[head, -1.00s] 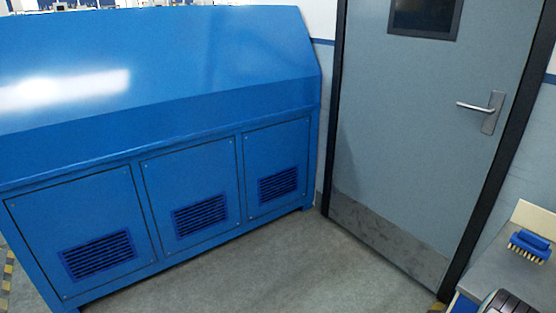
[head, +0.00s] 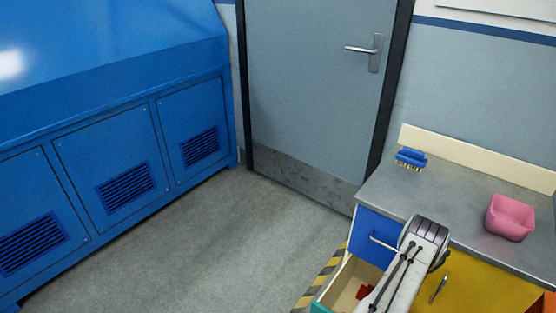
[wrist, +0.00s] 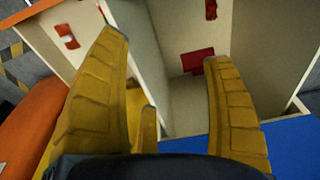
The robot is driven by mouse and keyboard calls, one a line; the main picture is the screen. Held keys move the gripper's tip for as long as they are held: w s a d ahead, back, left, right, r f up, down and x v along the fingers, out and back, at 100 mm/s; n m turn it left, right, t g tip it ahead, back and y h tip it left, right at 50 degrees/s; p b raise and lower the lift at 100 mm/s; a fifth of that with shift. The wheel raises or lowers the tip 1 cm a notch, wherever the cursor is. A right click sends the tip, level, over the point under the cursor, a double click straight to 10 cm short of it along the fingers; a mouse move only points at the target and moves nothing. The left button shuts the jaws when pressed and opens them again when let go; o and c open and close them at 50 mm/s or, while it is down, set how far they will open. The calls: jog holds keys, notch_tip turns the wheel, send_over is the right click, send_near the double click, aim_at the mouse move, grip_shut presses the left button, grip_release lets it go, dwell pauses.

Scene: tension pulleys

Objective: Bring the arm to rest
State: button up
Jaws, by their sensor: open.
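My gripper (wrist: 160,47) shows in the wrist view with its two yellow ribbed fingers spread wide apart and nothing between their tips. Beyond the fingers is the pale inside of an open drawer (wrist: 150,45) with a red piece (wrist: 197,62) in it. Smaller red pieces show at the upper left and the top. In the head view my arm (head: 408,262) reaches in at the lower right, in front of the workbench. The gripper itself is out of the head view.
The open drawer (head: 346,278) sticks out below the grey workbench (head: 455,212). A blue brush (head: 410,158) and a pink container (head: 510,217) stand on the bench. A large blue cabinet (head: 110,150) and a grey door (head: 310,95) lie beyond clear floor (head: 215,245).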

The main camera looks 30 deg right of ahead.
jog(key=s+a+r+g+y, duration=0.1)
jog(key=s+a+y, duration=0.15)
jog(key=a, duration=0.45)
jog(key=s+a+r+y, duration=0.1)
jog(key=a+r+y, duration=0.15)
jog(key=a, duration=0.35)
jog(key=s+a+r+g+y, duration=0.1)
jog(key=s+a+y, duration=0.15)
jog(key=a, duration=0.45)
jog(key=w+a+r+n+g+p, duration=0.1)
jog(key=w+a+r, duration=0.15)
jog(key=r, duration=0.75)
jog(key=w+a+r+n+g+p, duration=0.1)
jog(key=a+r, duration=0.2)
jog(key=r, duration=0.7)
jog(key=w+a+r+n+p, duration=0.1)
jog(key=w+a+r+n, duration=0.1)
jog(key=r, duration=0.7)
jog(key=w+a+r+n+t+h+p, duration=0.2)
jog(key=a+r, duration=0.3)
jog(key=r, duration=0.3)
jog(key=w+a+r+n+t+h+p, duration=0.2)
jog(key=a+r+n, duration=0.3)
jog(key=r, duration=0.4)
jog(key=w+a+r+n+t+h+p, duration=0.2)
jog(key=a+r, duration=0.3)
jog(key=r, duration=0.4)
jog(key=shift+w+a+r+n+t+p, duration=0.2)
jog(key=shift+n+t+p, duration=0.3)
jog(key=shift+n+p, duration=0.25)
